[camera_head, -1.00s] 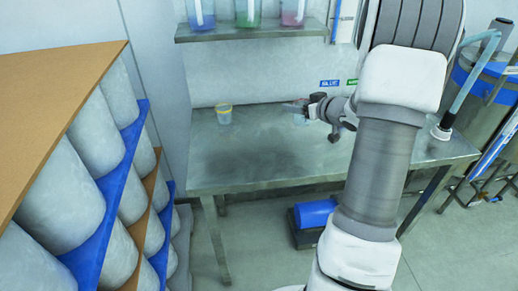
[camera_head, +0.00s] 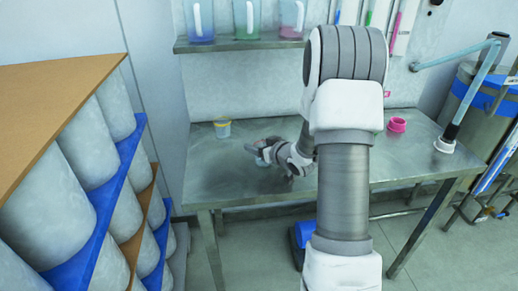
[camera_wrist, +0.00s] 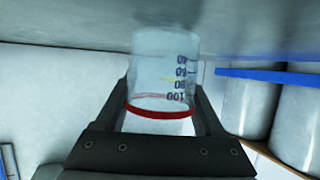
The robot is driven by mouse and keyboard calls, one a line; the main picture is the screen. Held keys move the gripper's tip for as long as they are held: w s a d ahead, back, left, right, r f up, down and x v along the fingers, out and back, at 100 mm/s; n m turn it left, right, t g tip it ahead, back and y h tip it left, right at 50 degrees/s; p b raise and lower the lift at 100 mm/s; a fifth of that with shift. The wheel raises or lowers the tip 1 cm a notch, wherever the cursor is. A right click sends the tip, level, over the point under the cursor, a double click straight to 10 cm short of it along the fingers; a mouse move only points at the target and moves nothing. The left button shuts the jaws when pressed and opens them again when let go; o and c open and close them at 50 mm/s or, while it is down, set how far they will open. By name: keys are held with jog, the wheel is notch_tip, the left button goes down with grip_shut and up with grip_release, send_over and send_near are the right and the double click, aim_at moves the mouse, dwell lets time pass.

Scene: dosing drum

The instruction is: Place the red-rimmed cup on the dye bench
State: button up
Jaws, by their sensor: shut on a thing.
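The red-rimmed cup (camera_wrist: 165,75) is a clear measuring cup with dark markings and a red band. My gripper (camera_wrist: 162,108) is shut on it near the red band, one finger on each side. In the wrist view the cup's base points to the grey dye bench top (camera_wrist: 90,30), close to it; I cannot tell whether they touch. In the head view my gripper (camera_head: 256,152) is low over the left half of the dye bench (camera_head: 215,180), and the cup (camera_head: 262,162) is mostly hidden behind it.
A yellow-rimmed cup (camera_head: 222,128) stands on the bench, behind and left of my gripper. A pink container (camera_head: 397,125) stands at the right. A shelf (camera_head: 230,44) with jars hangs above. A rack of grey drums (camera_head: 90,150) stands left. The bench's front left is clear.

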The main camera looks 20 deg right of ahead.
jog(key=shift+f, duration=0.15)
jog(key=shift+f, duration=0.1)
jog(key=o, duration=1.3)
jog(key=shift+r, duration=0.25)
jog(key=p+v, duration=0.1)
jog(key=v, duration=1.1)
jog(key=shift+f+p, duration=0.1)
jog(key=shift+p, duration=0.2)
